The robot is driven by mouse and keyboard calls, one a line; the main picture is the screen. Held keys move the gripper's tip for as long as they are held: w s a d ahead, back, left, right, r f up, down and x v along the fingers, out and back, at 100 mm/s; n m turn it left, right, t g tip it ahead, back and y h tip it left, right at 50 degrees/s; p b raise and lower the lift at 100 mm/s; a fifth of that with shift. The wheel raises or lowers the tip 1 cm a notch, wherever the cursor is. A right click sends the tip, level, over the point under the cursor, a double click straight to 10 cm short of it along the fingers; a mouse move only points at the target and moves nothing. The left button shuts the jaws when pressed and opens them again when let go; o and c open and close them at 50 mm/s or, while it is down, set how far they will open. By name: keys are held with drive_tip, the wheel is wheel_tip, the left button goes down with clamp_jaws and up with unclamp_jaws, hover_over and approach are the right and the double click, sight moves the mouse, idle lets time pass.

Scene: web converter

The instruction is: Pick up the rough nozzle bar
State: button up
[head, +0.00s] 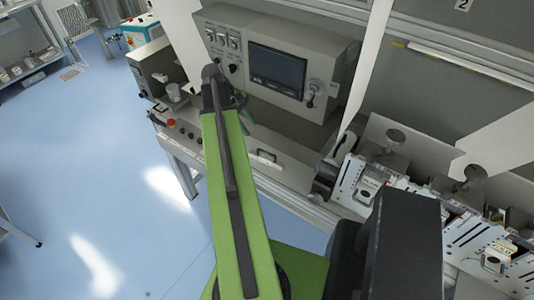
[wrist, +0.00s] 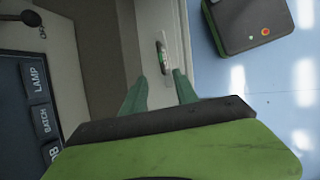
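I cannot make out a rough nozzle bar for certain in either view. My gripper (wrist: 159,76) is open in the wrist view, its two green fingers apart with nothing visible between them. Just beyond the fingertips, a small dark-rimmed, greenish piece (wrist: 161,57) lies on a pale strip; I cannot tell what it is. In the head view my green arm reaches towards the machine. My gripper (head: 243,112) is mostly hidden behind the arm's end, in front of the control panel.
A grey control cabinet (head: 322,38) with a dark screen (head: 277,69) stands behind my gripper. A handle (head: 263,155) is on the pale front ledge. White slotted machine plates (head: 399,197) lie at right. The wrist view shows a dark box (wrist: 245,22) at upper right. Blue floor (head: 75,150) is open at left.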

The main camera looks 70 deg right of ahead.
drive_tip(key=b, duration=1.1)
approach(268, 153)
drive_tip(key=x, duration=0.2)
drive_tip(key=w+x, duration=0.1)
drive_tip(key=x, duration=0.2)
drive_tip(key=shift+d+f, duration=0.1)
drive_tip(key=shift+f, duration=0.2)
drive_tip(key=shift+s+d+f, duration=0.1)
drive_tip(key=shift+s+f, duration=0.05)
drive_tip(key=shift+s, duration=0.05)
drive_tip(key=b+x, duration=0.5)
drive_tip(key=shift+s, duration=0.25)
drive_tip(key=shift+r, duration=0.2)
clamp_jaws()
